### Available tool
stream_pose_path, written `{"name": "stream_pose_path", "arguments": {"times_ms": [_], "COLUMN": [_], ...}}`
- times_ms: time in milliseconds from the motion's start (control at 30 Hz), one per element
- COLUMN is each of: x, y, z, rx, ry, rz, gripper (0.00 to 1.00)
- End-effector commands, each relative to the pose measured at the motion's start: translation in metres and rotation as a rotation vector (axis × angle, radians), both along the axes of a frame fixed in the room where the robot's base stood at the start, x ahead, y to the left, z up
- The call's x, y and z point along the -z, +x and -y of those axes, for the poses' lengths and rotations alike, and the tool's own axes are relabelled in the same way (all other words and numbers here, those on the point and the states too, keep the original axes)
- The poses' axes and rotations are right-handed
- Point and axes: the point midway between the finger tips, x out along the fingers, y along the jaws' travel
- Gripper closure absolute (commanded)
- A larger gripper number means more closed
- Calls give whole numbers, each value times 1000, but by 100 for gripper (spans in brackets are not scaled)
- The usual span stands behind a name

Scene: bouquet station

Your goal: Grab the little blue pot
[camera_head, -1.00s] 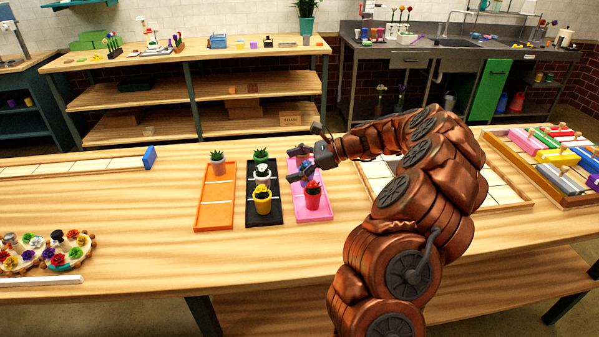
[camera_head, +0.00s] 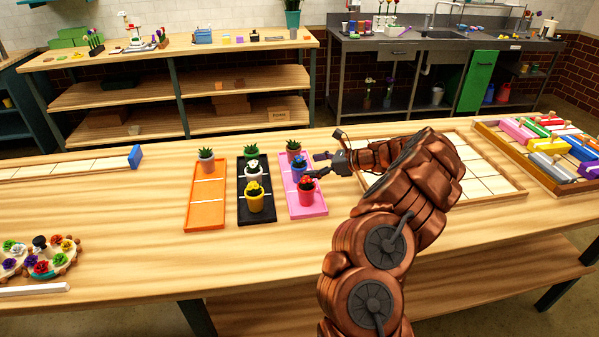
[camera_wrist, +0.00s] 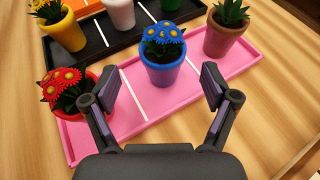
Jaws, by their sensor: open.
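The little blue pot (camera_wrist: 161,68) with blue flowers stands upright in the middle section of the pink tray (camera_wrist: 225,68). In the head view the blue pot (camera_head: 298,172) is between a red pot (camera_head: 306,190) and a brownish pot (camera_head: 293,152). My gripper (camera_wrist: 160,85) is open and empty. In the wrist view its fingers lie to either side of and nearer than the blue pot, which appears ahead in the gap. In the head view my gripper (camera_head: 322,165) is just right of the pot. I cannot tell if a finger touches anything.
The red pot (camera_wrist: 82,91) sits close to the left finger, and the brownish pot (camera_wrist: 224,36) is beyond the right finger. A black tray (camera_head: 262,217) and an orange tray (camera_head: 206,217) stand to the left. Bare tabletop lies in front.

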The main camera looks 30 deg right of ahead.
Motion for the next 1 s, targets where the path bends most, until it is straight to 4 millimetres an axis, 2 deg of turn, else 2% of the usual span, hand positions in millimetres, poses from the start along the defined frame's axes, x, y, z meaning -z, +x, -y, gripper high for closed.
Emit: {"name": "stream_pose_path", "arguments": {"times_ms": [400, 733, 767, 1000], "x": [15, 18, 18, 18], "y": [35, 40, 40, 39], "z": [-24, -26, -26, -26], "rx": [-1, 1, 1, 1], "ry": [1, 0, 0, 0], "rz": [-2, 0, 0, 0], "gripper": [14, 14, 15, 40]}}
